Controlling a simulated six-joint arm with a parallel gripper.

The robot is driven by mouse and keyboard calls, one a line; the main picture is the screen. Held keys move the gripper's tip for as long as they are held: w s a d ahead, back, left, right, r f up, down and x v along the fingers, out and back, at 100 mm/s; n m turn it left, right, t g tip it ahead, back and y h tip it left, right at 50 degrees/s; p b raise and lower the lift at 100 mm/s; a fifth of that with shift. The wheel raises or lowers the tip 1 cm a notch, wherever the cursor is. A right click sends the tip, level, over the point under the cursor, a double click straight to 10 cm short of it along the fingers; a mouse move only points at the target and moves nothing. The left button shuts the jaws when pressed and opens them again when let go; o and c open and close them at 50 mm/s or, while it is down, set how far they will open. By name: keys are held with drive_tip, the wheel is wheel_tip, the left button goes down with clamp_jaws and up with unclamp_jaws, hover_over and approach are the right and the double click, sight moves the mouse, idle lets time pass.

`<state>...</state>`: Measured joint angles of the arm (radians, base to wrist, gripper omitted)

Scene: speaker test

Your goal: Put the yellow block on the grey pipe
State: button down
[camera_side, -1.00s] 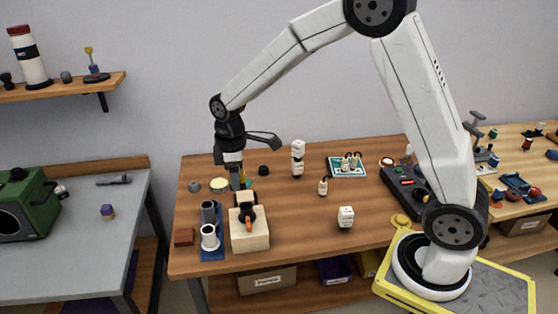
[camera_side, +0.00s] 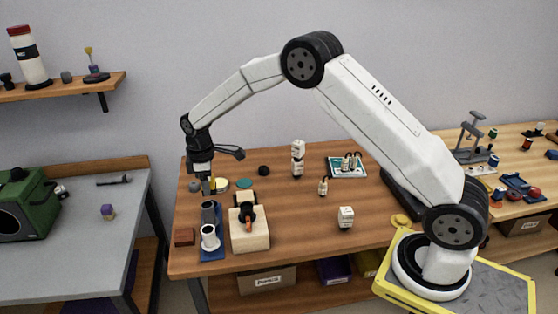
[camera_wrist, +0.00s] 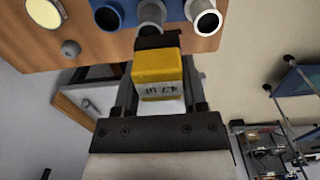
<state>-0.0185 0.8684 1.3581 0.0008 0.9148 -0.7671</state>
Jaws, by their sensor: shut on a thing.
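My gripper (camera_side: 208,187) is shut on the yellow block (camera_wrist: 158,68), which sits between the fingers in the wrist view and has dark marks on its near face. In the side view the fingers point down just above the back end of a blue rack (camera_side: 221,252). The grey pipe (camera_side: 208,213) stands upright in that rack, behind a white pipe (camera_side: 210,240). In the wrist view the grey pipe (camera_wrist: 150,14) is beyond the block, with a white-rimmed pipe (camera_wrist: 205,20) to its right. The block appears apart from the pipe.
A wooden block with a black and orange clamp-like part (camera_side: 249,233) stands right of the rack.

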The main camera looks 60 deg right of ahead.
sight(205, 205)
drive_tip(key=shift+w+f, duration=0.9)
drive_tip(key=shift+f, duration=0.15)
drive_tip(key=shift+w+f, duration=0.1)
drive_tip(key=shift+f, duration=0.15)
drive_tip(key=shift+w+f, duration=0.15)
drive_tip(key=shift+f, duration=1.4)
drive_tip(key=shift+f, duration=0.15)
drive_tip(key=shift+c, duration=0.7)
unclamp_jaws()
wheel_tip(205, 205, up, 12)
